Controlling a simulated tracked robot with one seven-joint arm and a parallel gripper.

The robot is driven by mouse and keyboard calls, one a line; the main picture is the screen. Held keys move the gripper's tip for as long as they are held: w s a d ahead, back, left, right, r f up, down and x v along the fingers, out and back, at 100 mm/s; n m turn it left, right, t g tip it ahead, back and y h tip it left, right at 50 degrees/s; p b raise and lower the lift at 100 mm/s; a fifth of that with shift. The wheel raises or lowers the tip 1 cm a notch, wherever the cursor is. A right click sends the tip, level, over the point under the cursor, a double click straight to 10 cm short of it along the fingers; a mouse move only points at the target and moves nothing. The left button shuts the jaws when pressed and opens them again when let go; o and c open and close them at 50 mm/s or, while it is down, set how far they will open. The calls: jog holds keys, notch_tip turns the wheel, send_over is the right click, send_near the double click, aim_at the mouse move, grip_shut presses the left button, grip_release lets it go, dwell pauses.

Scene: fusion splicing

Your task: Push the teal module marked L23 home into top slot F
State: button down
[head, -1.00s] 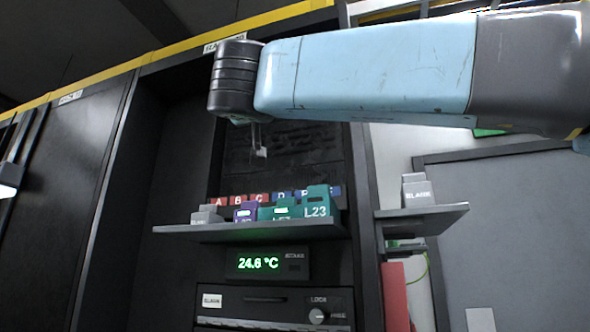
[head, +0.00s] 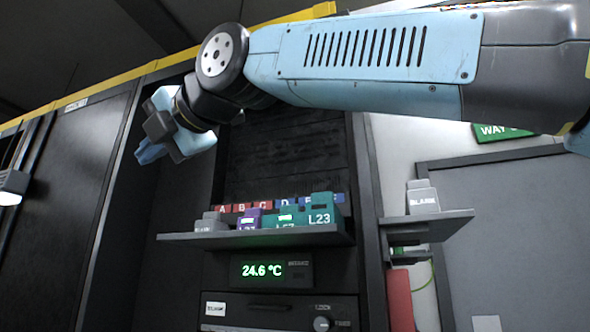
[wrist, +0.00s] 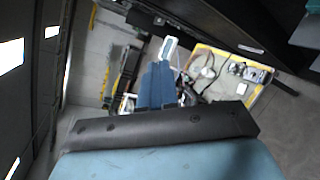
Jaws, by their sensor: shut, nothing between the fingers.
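The teal module L23 (head: 320,219) stands upright at the right end of the row on the dark shelf (head: 255,240). It reaches higher and further right than the other modules. It partly covers the blue slot labels behind it, so I cannot read F clearly or tell how deep the module sits. My gripper (head: 147,154) is shut and empty, up and to the left of the shelf, well apart from the module. In the wrist view I cannot make out L23 or the slots.
Left of L23 stand a teal module (head: 285,219), a purple one (head: 247,219) and a grey blank (head: 209,223). Another grey blank (head: 422,197) sits on a side shelf (head: 430,220). A 24.6 °C display (head: 262,271) is below the main shelf.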

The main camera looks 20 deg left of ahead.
jog(key=w+d+f+t+h, duration=0.3)
jog(key=w+d+h, duration=0.1)
jog(key=m+t+h, duration=0.4)
jog(key=t+h, duration=0.1)
jog(key=h, duration=0.6)
send_near(319, 216)
jog(key=shift+w+r+x, duration=0.15)
jog(key=shift+r+x, duration=0.3)
jog(key=shift+x, duration=1.7)
jog(key=shift+w+r+x, duration=0.2)
jog(key=shift+r+x, duration=0.2)
jog(key=shift+x, duration=1.8)
jog(key=shift+w+r+x, duration=0.15)
jog(key=shift+r+x, duration=0.3)
jog(key=shift+x, duration=1.7)
jog(key=shift+s+a, duration=0.1)
jog(key=shift+s, duration=1.9)
jog(key=shift+s+a, duration=0.15)
jog(key=shift+s, duration=1.9)
